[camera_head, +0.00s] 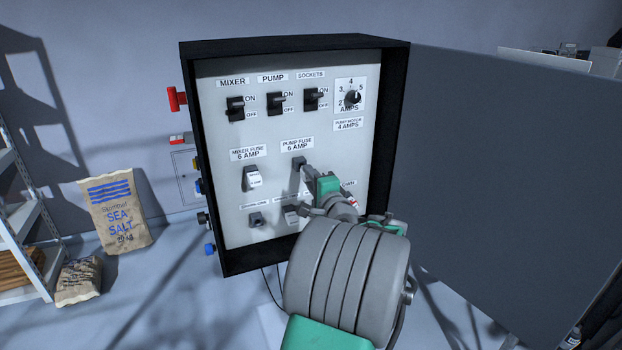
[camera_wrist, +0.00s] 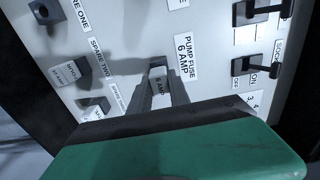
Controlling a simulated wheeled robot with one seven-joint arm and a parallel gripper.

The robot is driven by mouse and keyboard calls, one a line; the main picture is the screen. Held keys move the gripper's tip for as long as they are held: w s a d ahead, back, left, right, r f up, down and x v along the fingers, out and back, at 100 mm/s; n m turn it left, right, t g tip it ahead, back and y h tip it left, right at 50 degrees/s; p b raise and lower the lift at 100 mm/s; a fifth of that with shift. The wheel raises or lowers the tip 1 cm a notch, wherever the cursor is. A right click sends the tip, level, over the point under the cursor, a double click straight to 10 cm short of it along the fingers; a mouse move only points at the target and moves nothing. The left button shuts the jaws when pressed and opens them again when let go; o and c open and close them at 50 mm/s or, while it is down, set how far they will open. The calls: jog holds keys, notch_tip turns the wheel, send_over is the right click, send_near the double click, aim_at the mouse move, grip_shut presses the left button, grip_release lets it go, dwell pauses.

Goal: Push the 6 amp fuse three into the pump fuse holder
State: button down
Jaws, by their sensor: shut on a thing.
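The grey control panel (camera_head: 225,140) sits in an open black box. The pump fuse holder (camera_head: 299,162) is the dark socket under the "PUMP FUSE 6 AMP" label (camera_head: 297,144). My gripper (camera_head: 308,172) is at this holder, shut on a small fuse. In the wrist view the fuse (camera_wrist: 158,84) shows part of an "AMP" mark between my two fingers (camera_wrist: 160,98). The fuse is at the holder beside the pump fuse label (camera_wrist: 186,58). I cannot tell how deep it sits. My fingers hide part of the holder in the head view.
The mixer fuse holder (camera_head: 251,178) holds a white-marked fuse. Spare holders (camera_head: 256,219) sit below, partly behind my arm. Switches (camera_head: 276,104) and an amps dial (camera_head: 352,97) are above. The open door (camera_head: 500,180) stands at right. A sea salt bag (camera_head: 117,212) is at left.

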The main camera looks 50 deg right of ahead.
jog(key=shift+x, duration=1.45)
jog(key=c, duration=1.1)
grip_release()
jog(key=shift+c, duration=0.2)
jog(key=shift+o, duration=0.5)
jog(key=o, duration=0.4)
jog(key=shift+s, duration=0.1)
jog(key=shift+b+v, duration=0.6)
jog(key=shift+v, duration=2.35)
jog(key=shift+a, duration=0.1)
